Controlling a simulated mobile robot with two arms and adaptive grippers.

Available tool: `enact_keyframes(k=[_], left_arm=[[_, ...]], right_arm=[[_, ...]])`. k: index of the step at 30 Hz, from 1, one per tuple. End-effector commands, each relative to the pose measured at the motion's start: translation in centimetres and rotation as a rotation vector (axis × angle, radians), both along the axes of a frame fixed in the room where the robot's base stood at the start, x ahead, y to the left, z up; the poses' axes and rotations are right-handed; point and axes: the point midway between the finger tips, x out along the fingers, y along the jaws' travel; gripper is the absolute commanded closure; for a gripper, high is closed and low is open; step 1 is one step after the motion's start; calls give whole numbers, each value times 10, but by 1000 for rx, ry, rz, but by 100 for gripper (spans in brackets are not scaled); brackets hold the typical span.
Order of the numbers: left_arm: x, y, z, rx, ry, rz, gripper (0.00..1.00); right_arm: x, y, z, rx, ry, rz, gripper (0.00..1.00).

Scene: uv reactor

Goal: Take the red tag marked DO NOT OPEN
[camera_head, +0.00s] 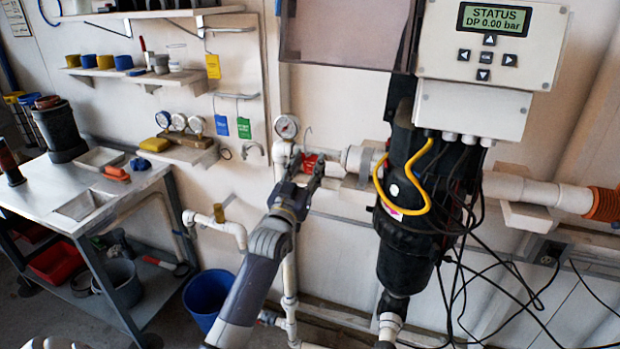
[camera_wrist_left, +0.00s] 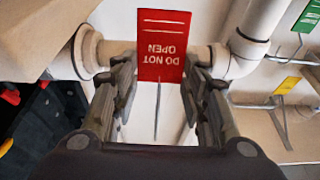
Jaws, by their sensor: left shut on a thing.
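The red tag (camera_head: 309,162) is at the white pipe, below and right of a round pressure gauge, partly covered by my fingers. In the left wrist view the red tag (camera_wrist_left: 164,30) shows its face with DO NOT OPEN upside down. My left gripper (camera_head: 306,172) reaches up to it. In the left wrist view the fingers of my left gripper (camera_wrist_left: 160,80) are on both sides of the tag's lower part, shut on it. A thin metal wire hangs below the tag.
The black reactor housing (camera_head: 400,240) with yellow and black cables stands just right of the tag. The gauge (camera_head: 287,126) is close above. A bench (camera_head: 40,190) stands left, and a blue bucket (camera_head: 208,297) is on the floor. Green (camera_head: 244,128) and yellow (camera_head: 213,66) tags hang left.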

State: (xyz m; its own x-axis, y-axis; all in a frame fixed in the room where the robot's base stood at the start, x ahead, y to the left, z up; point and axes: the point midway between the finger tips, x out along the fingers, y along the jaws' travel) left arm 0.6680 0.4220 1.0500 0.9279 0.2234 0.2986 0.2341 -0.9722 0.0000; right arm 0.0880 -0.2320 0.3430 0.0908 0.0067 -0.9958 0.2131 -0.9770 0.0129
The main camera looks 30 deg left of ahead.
Motion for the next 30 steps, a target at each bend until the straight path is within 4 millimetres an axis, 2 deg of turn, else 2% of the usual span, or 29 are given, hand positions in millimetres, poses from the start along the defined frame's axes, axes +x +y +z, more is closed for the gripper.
enact_keyframes(k=[2, 3, 4, 11, 18, 20, 26, 27, 30], left_arm=[[-8, -2, 24, 1, -5, 0, 75], [-18, -5, 15, -1, 5, -1, 75], [-26, -7, 14, 0, 5, -1, 75], [-92, -22, 13, -1, 6, 0, 75], [-169, -41, 14, -1, 11, 1, 75], [-173, -42, 27, -13, 60, -1, 75], [-196, -48, 36, -47, 203, -1, 75], [-197, -48, 39, -54, 220, -1, 75], [-202, -49, 40, -61, 249, -1, 75]], right_arm=[[0, -1, 2, -1, 0, 0, 60], [0, -1, -2, -1, 0, 0, 60], [0, -2, -3, -2, 1, 0, 60], [0, -5, -11, -6, 1, 1, 60], [0, -5, -21, -6, 1, 0, 60], [0, -5, -10, -6, 0, 0, 60], [0, -5, 2, -6, 1, 0, 60], [0, -5, 14, -6, 1, -1, 60], [0, -5, 26, -6, 1, -1, 60]])
